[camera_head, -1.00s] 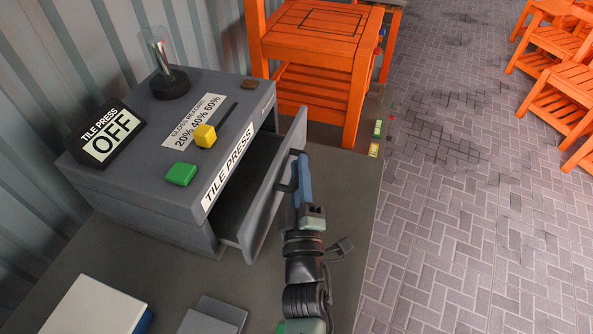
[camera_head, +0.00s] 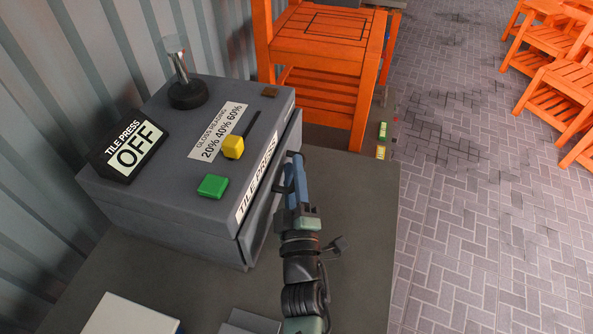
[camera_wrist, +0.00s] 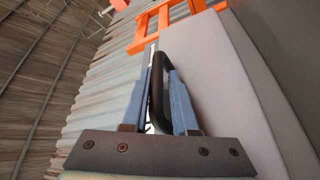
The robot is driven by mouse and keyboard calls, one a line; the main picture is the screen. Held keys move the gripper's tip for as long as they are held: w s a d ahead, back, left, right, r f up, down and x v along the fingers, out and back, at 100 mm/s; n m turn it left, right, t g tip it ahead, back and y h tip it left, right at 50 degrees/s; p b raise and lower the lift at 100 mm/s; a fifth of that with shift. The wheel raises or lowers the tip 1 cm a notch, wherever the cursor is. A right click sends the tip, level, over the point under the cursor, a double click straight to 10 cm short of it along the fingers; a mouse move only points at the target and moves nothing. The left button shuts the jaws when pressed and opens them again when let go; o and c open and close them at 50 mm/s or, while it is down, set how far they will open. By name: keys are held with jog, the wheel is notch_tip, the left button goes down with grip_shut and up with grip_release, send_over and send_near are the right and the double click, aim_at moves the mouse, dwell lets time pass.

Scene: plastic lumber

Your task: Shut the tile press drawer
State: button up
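The tile press (camera_head: 165,205) is a grey box labelled TILE PRESS on its front edge. Its drawer (camera_head: 257,220) shows below that label, with the front panel close to the body and only a narrow gap visible at the top. My gripper (camera_head: 294,165) is at the drawer front, its blue fingers partly covering the panel. In the wrist view the black drawer handle (camera_wrist: 156,85) stands between the two fingers of my gripper (camera_wrist: 160,80), which are apart with space around the handle. The pale drawer front (camera_wrist: 215,90) fills the right of that view.
On the press stand an OFF sign (camera_head: 138,150), a green button (camera_head: 213,186), a yellow slider (camera_head: 233,147) and a glass tube on a black base (camera_head: 188,95). An orange wooden table (camera_head: 325,45) stands behind. Paved floor (camera_head: 470,230) lies open at the right.

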jog(key=v, duration=0.7)
jog(key=shift+s, duration=0.25)
dwell(0.5)
